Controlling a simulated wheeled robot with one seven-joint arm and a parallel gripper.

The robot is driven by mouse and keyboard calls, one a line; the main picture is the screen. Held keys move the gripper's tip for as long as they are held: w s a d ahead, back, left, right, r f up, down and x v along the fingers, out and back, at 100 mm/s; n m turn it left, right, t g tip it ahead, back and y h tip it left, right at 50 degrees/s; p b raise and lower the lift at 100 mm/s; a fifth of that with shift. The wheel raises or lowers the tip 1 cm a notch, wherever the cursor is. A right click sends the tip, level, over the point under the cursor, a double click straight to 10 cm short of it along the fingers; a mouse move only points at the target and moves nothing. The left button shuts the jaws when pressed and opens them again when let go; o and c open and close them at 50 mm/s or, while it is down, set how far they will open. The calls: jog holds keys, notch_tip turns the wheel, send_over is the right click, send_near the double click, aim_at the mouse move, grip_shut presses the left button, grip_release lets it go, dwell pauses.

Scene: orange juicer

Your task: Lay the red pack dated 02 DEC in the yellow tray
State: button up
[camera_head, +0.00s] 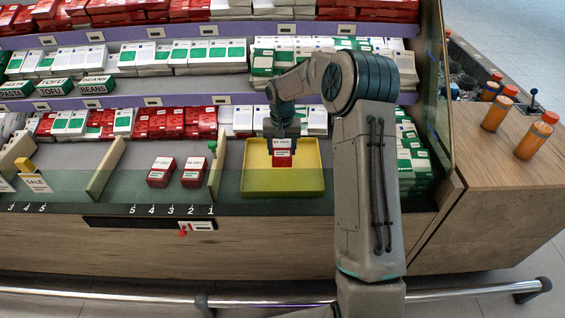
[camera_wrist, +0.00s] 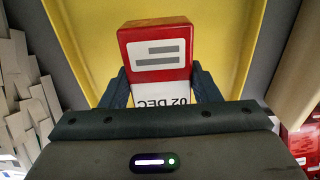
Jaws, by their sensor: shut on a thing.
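My gripper (camera_head: 283,138) is shut on a red pack (camera_head: 282,158) with a white label. In the wrist view the pack (camera_wrist: 158,50) sits between the two fingers (camera_wrist: 160,88), and its label reads 02 DEC, upside down. The yellow tray (camera_head: 255,183) stands on the front shelf, right of the green-topped divider. The pack is over the tray; the wrist view shows the yellow tray surface (camera_wrist: 85,40) behind it. I cannot tell whether the pack touches the tray floor.
Two other red packs (camera_head: 161,172) (camera_head: 193,172) stand left of the tray, between wooden dividers (camera_head: 106,168). Shelves behind hold rows of red, white and green packs. Green packs (camera_head: 415,165) are stacked at the right, near the case's side wall. Orange bottles (camera_head: 537,136) stand on the wooden counter.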

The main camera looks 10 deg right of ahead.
jog(key=shift+f+b, duration=0.3)
jog(key=shift+f, duration=2.3)
jog(key=shift+f, duration=0.2)
jog(key=o, duration=1.1)
jog(key=shift+r, duration=0.1)
